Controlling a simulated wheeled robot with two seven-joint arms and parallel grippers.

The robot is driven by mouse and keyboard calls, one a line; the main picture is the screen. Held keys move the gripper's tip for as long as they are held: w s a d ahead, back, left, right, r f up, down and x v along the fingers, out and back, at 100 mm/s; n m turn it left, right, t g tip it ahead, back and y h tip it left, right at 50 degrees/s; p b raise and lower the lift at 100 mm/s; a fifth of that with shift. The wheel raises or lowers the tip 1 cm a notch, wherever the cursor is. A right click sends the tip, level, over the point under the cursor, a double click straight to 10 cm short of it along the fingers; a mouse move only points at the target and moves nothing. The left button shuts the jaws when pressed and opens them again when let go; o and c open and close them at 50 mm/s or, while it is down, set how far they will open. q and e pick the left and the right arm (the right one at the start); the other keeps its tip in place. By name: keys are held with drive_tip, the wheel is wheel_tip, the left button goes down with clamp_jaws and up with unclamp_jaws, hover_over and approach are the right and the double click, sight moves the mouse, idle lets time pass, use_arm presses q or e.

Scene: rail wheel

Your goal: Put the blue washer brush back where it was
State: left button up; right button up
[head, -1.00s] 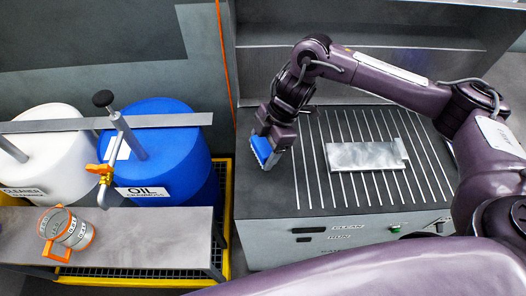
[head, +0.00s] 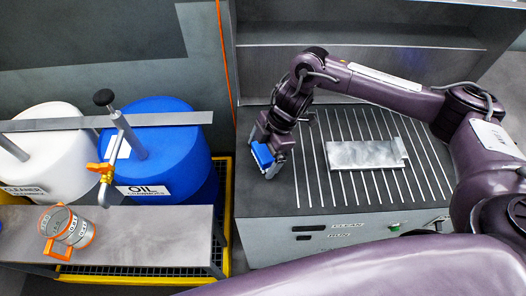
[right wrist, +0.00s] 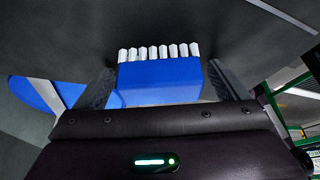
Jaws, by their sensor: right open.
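The blue washer brush (head: 262,155) is at the left end of the washer's dark top, by its front left corner. My right gripper (head: 270,163) is low over that corner, around the brush. In the right wrist view the brush (right wrist: 158,83) has a blue body and a row of white bristle tufts. It lies between the two open dark fingers (right wrist: 162,85), with a narrow gap at each side. I cannot tell whether the brush rests on the surface. My left gripper is not in view.
A grey metal plate (head: 365,155) lies on the slatted part of the washer top (head: 310,190). To the left are a blue oil drum (head: 165,160), a white cleaner drum (head: 50,150), and a bench (head: 150,235) with an orange-handled measuring jug (head: 68,228).

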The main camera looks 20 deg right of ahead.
drive_tip(key=shift+r, duration=0.1)
drive_tip(key=v, duration=1.2)
drive_tip(key=shift+r, duration=0.1)
